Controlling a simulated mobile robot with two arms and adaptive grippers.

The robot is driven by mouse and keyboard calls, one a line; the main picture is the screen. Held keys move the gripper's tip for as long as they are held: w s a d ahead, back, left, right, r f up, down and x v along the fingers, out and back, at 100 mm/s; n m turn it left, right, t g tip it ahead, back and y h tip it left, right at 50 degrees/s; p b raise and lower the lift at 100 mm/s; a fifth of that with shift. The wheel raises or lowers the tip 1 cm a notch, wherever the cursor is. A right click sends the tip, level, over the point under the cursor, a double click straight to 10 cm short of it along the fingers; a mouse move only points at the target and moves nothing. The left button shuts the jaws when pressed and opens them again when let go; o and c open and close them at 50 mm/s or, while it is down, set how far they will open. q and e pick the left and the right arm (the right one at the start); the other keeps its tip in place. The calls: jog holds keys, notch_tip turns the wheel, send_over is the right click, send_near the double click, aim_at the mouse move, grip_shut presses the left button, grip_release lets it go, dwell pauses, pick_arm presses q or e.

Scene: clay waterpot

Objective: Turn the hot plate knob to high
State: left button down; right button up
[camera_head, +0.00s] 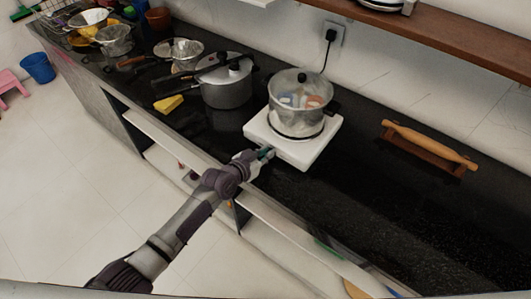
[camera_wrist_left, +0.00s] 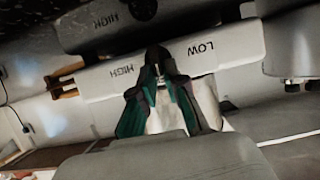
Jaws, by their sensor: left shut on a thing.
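The white hot plate (camera_head: 312,150) sits on the black counter with a clear-walled pot (camera_head: 301,105) on its burner. My left gripper (camera_head: 266,153) reaches the front side of the hot plate. In the left wrist view the gripper (camera_wrist_left: 158,90) is shut on the dark knob (camera_wrist_left: 157,58) on the plate's white front face (camera_wrist_left: 108,80). The word HIGH stands to the left of the knob and LOW to the right. The knob's pointer is hidden by the fingers, so its setting cannot be told. My right gripper is out of view.
A pressure cooker (camera_head: 226,83) and a yellow sponge (camera_head: 168,104) are left of the hot plate. A rolling pin (camera_head: 430,144) lies at the right. A black plug (camera_head: 331,35) is in the wall socket. The counter right of the hot plate is mostly clear.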

pick_arm(q)
jog(key=shift+s+d+r+m+y+p, duration=0.1)
jog(key=shift+s+d+m+y+p, duration=0.15)
jog(key=shift+m+p, duration=0.45)
jog(key=shift+d+m+t+y+p, duration=0.1)
jog(key=shift+m+t+y+p, duration=0.4)
jog(key=shift+m+t+y, duration=0.1)
jog(key=shift+s+d+f+m, duration=0.1)
jog(key=shift+f+m, duration=0.2)
jog(key=shift+m, duration=0.1)
jog(key=shift+d+m+t+y+b, duration=0.1)
jog(key=shift+m+t+y+b, duration=0.25)
jog(key=shift+m, duration=0.25)
jog(key=shift+t, duration=0.25)
jog(key=c, duration=1.2)
grip_release()
jog(key=shift+s, duration=0.1)
